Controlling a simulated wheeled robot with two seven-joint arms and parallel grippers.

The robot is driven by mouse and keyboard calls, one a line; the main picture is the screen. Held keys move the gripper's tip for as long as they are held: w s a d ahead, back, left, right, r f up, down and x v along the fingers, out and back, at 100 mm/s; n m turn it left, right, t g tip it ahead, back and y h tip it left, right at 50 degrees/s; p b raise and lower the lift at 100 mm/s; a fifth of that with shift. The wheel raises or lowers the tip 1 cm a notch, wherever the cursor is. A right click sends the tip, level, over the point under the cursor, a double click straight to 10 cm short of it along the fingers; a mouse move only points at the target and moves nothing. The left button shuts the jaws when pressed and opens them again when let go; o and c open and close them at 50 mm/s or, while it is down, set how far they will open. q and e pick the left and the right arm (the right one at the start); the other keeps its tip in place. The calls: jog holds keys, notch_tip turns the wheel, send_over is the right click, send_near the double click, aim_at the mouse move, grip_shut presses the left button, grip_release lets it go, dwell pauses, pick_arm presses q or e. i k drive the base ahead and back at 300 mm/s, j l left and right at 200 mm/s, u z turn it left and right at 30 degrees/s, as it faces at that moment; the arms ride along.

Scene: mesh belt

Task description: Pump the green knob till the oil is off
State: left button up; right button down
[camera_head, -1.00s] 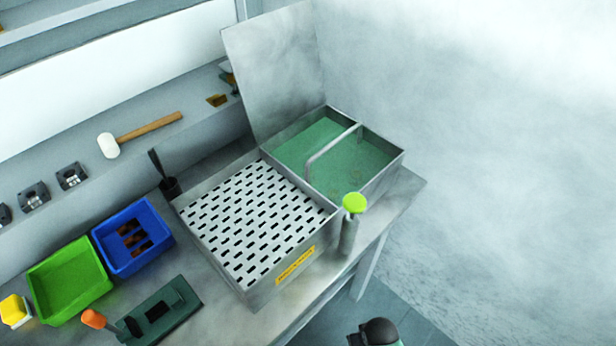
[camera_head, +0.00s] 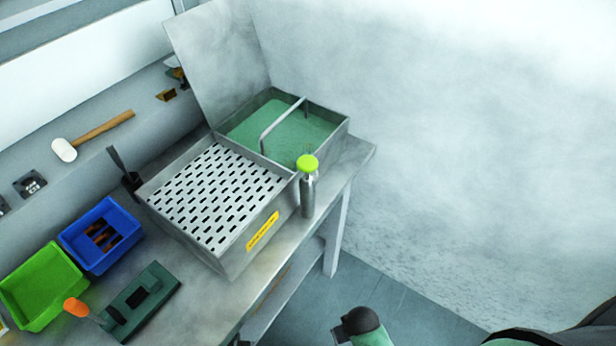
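The green knob (camera_head: 308,163) tops a grey metal pump cylinder (camera_head: 308,196) at the front right corner of the washing station. The basin (camera_head: 345,131) behind it holds green liquid and has a handle (camera_head: 281,127) across it. A slotted drain tray (camera_head: 212,197) lies to its left, with a yellow label (camera_head: 263,231) on its front. The knob stands up clear of the cylinder. No gripper fingers show; a dark and green rounded part at the bottom centre seems to be mine. Nothing touches the knob.
A blue bin (camera_head: 103,236) with brown parts, a green bin (camera_head: 40,285) and a dark green fixture (camera_head: 140,300) with an orange handle stand on the bench at left. The floor right of the bench is clear.

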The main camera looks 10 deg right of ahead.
aim_at(307, 164)
jog(key=k+z, duration=0.25)
jog(key=k, duration=0.85)
